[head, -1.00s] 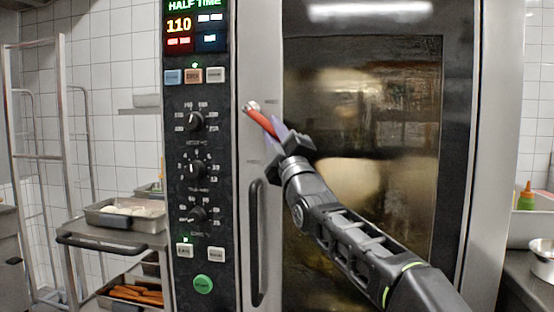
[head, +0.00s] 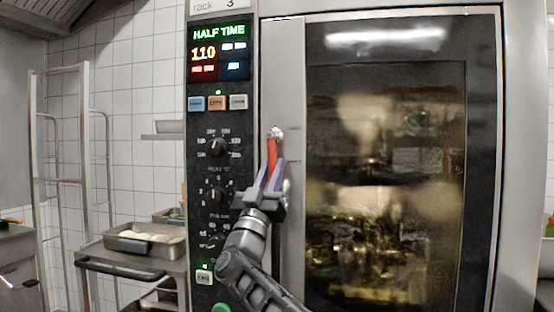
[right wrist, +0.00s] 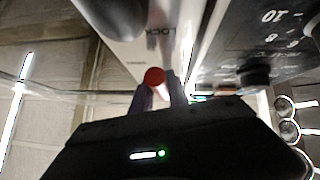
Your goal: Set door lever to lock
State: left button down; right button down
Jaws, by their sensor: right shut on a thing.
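The door lever (head: 271,150) is a red handle on a silver pivot at the left edge of the oven door (head: 315,30). It points almost straight down from the pivot. My right gripper (head: 270,176) is shut on the lower part of the lever, its purple-grey fingers on either side of it. In the right wrist view, the lever's round red end (right wrist: 154,76) shows at the fingertips (right wrist: 160,92), near the word LOCK on the pale panel (right wrist: 130,40). My left gripper is in no view.
The control panel (head: 247,130) with knobs and a display stands just left of the lever. My right arm covers its lower part. A trolley with a metal tray (head: 112,243) stands further left. The glass door is closed.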

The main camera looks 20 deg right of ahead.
jog(key=shift+w+a+r+m+g+h+p, duration=0.1)
jog(key=shift+m+g+h+p, duration=0.1)
jog(key=shift+m+g+h, duration=0.25)
jog(key=shift+w+a+m+g+h+p, duration=0.15)
jog(key=shift+m+g, duration=0.1)
jog(key=shift+m, duration=0.3)
jog(key=shift+s, duration=0.1)
jog(key=c, duration=1.3)
grip_release()
jog(key=shift+s+a+f, duration=0.1)
jog(key=shift+a+f, duration=0.1)
jog(key=shift+f, duration=0.25)
jog(key=b+v, duration=0.2)
jog(key=v, duration=0.5)
jog(key=shift+r, duration=0.1)
